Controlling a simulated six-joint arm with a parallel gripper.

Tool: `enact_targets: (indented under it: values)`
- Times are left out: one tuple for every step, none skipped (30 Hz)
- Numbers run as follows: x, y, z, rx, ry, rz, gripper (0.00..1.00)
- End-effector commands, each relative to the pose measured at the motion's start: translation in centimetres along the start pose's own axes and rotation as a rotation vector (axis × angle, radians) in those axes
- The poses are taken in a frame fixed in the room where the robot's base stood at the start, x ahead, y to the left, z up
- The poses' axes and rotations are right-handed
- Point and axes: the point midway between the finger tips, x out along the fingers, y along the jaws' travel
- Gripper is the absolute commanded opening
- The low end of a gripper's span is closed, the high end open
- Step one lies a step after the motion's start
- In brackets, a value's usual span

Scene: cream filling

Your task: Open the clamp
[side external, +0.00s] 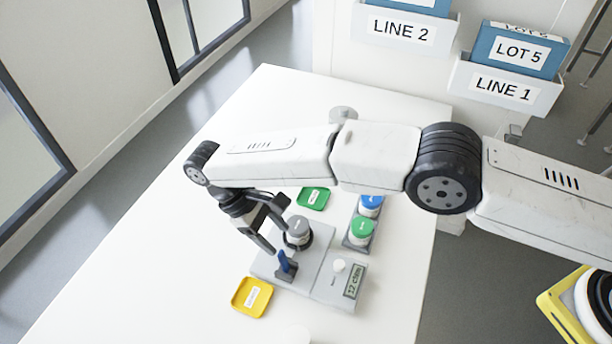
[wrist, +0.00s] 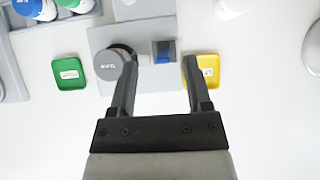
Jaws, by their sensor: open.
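The clamp has a blue lever (side external: 285,262) that stands up from a dark block on the grey station (side external: 318,283). In the wrist view the lever (wrist: 163,50) shows between and beyond my fingertips. A grey-lidded jar (side external: 298,226) stands on the station beside the lever, with a dark ring around its lower part. Its lid (wrist: 108,65) also shows by my left finger in the wrist view. My gripper (side external: 279,228) is open and empty, close to the jar and lever; contact with the jar cannot be told.
A yellow tray (side external: 240,306) and a green tray (side external: 325,191) lie on either side of the station. A rack (side external: 374,226) holds blue- and green-lidded jars. The left table is clear.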

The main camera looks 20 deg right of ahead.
Motion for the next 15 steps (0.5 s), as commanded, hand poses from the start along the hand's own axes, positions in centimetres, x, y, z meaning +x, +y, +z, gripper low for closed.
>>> enact_targets:
  values:
    - [0.1, 0.0, -0.1, 0.0, 0.021, 0.0, 0.63]
    - [0.1, 0.0, -0.3, 0.0, 0.037, 0.0, 0.63]
    - [0.2, 0.0, -0.5, 0.0, 0.059, 0.0, 0.63]
    - [0.3, 0.0, -0.7, 0.0, 0.076, 0.0, 0.63]
    - [0.4, 0.0, -0.8, 0.0, 0.094, 0.0, 0.63]
    - [0.4, 0.0, -1.0, 0.0, 0.117, 0.0, 0.63]
    - [0.5, 0.0, -1.2, 0.0, 0.134, 0.0, 0.63]
    - [0.6, 0.0, -1.3, 0.0, 0.149, 0.0, 0.63]
    - [0.6, 0.0, -1.5, 0.0, 0.169, 0.0, 0.63]
    - [0.7, 0.0, -1.6, 0.0, 0.182, 0.0, 0.63]
    - [0.8, 0.0, -1.7, 0.0, 0.194, 0.0, 0.63]
    - [0.8, 0.0, -1.8, 0.0, 0.206, 0.0, 0.63]
    - [0.8, 0.0, -1.8, 0.0, 0.213, 0.0, 0.63]
    - [0.8, 0.0, -1.9, 0.0, 0.219, 0.0, 0.63]
    - [0.8, 0.0, -1.9, 0.0, 0.225, 0.0, 0.63]
